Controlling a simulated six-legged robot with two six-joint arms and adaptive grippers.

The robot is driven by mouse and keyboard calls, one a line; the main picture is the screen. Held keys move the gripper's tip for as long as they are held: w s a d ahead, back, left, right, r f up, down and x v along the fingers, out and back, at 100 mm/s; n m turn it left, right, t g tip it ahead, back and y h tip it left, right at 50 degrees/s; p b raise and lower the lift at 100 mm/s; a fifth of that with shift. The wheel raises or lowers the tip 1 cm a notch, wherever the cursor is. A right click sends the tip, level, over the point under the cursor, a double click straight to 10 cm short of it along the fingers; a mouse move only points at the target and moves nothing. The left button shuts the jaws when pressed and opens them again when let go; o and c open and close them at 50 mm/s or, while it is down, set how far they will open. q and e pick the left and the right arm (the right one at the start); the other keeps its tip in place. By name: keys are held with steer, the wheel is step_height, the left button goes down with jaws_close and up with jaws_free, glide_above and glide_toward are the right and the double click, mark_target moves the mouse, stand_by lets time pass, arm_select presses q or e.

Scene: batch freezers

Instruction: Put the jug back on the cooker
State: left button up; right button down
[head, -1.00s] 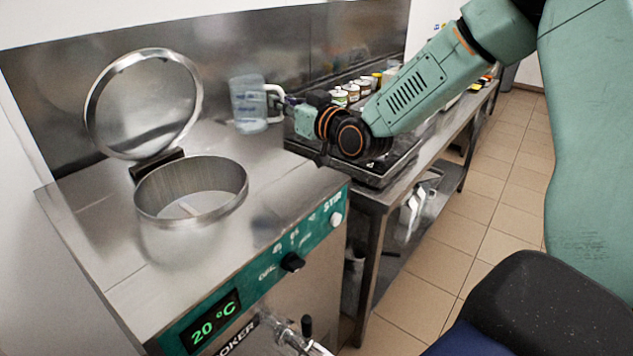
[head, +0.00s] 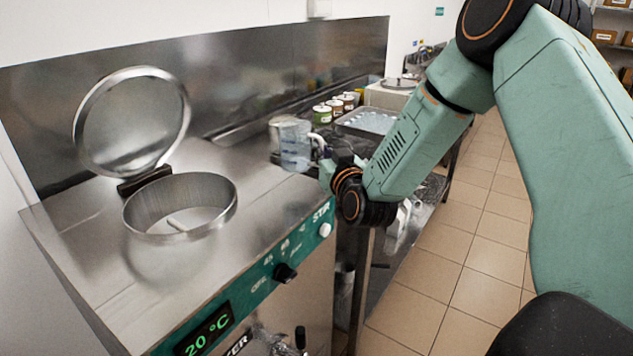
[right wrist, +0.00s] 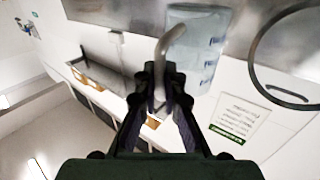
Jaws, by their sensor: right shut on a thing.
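The clear jug (head: 294,145) with blue markings is upright at the right rear edge of the cooker top. I cannot tell whether its base touches the steel. My right gripper (head: 326,156) is shut on its handle, from the right. In the right wrist view, the jug (right wrist: 208,45) and its pale handle (right wrist: 172,45) show beyond the fingers (right wrist: 165,88). The steel cooker (head: 85,235) has a round open pot (head: 180,208) with its lid (head: 132,122) raised. Its display reads 20 °C. My left gripper is out of view.
A side bench to the right of the cooker holds several jars (head: 335,108) and a tray of pale items (head: 368,122). The raised lid stands at the rear left. The cooker top between pot and jug is bare. Tiled floor (head: 440,270) is open at right.

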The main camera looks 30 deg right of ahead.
step_height(320, 180, down, 6)
steer(key=shift+s+r+b, duration=0.1)
steer(key=shift+r+b, duration=0.05)
steer(key=shift+b, duration=0.2)
steer(key=shift+f, duration=0.2)
steer(key=shift+w+a, duration=0.2)
steer(key=shift+w, duration=0.1)
steer(key=shift+s+d+f, duration=0.1)
steer(key=shift+s+f, duration=0.05)
steer(key=shift+s, duration=0.1)
steer(key=c, duration=1.9)
jaws_free()
steer(key=o, duration=0.4)
steer(key=shift+w, duration=0.2)
steer(key=shift+o, duration=0.2)
steer(key=shift+s, duration=0.1)
steer(key=shift+s, duration=0.1)
